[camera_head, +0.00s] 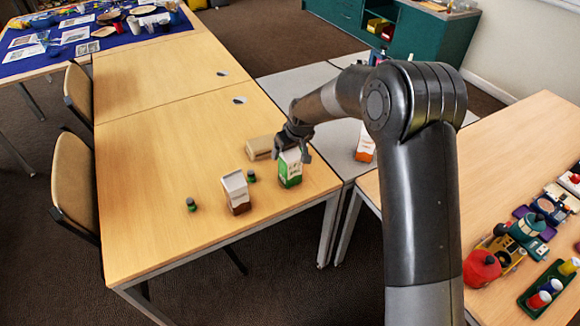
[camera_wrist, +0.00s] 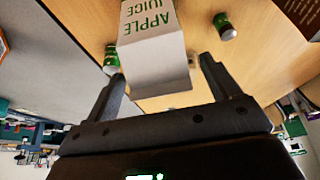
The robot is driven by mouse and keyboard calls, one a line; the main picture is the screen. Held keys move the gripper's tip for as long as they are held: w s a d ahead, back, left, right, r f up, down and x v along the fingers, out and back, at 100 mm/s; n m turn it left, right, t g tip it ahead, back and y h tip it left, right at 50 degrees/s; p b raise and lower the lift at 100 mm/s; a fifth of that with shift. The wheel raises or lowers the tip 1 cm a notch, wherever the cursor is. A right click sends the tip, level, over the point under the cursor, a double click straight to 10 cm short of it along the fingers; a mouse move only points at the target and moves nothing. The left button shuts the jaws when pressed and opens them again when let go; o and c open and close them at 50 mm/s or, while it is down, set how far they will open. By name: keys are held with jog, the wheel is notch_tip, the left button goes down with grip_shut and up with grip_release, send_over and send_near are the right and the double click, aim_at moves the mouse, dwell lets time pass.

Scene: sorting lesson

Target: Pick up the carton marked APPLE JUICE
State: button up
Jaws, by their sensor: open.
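The carton marked APPLE JUICE (camera_head: 290,170) is white with green and stands upright near the right front corner of the wooden table (camera_head: 160,150). In the wrist view, the white carton (camera_wrist: 152,52) shows its green lettering upside down. My gripper (camera_head: 293,153) is over the top of this carton, with its fingers pointing down. In the wrist view, my gripper (camera_wrist: 162,68) is open, with one finger on each side of the carton's top end. I cannot tell whether either finger touches it.
A white-and-brown carton (camera_head: 236,191) stands to the left, with small green cans (camera_head: 191,204) near it. A beige block (camera_head: 259,147) lies close behind the carton. An orange-and-white carton (camera_head: 365,146) stands on the grey table. Toys crowd the right table (camera_head: 500,150).

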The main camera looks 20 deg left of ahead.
jog(key=shift+w+a+f, duration=0.1)
jog(key=shift+f, duration=0.15)
jog(key=c, duration=1.3)
jog(key=shift+r, duration=0.1)
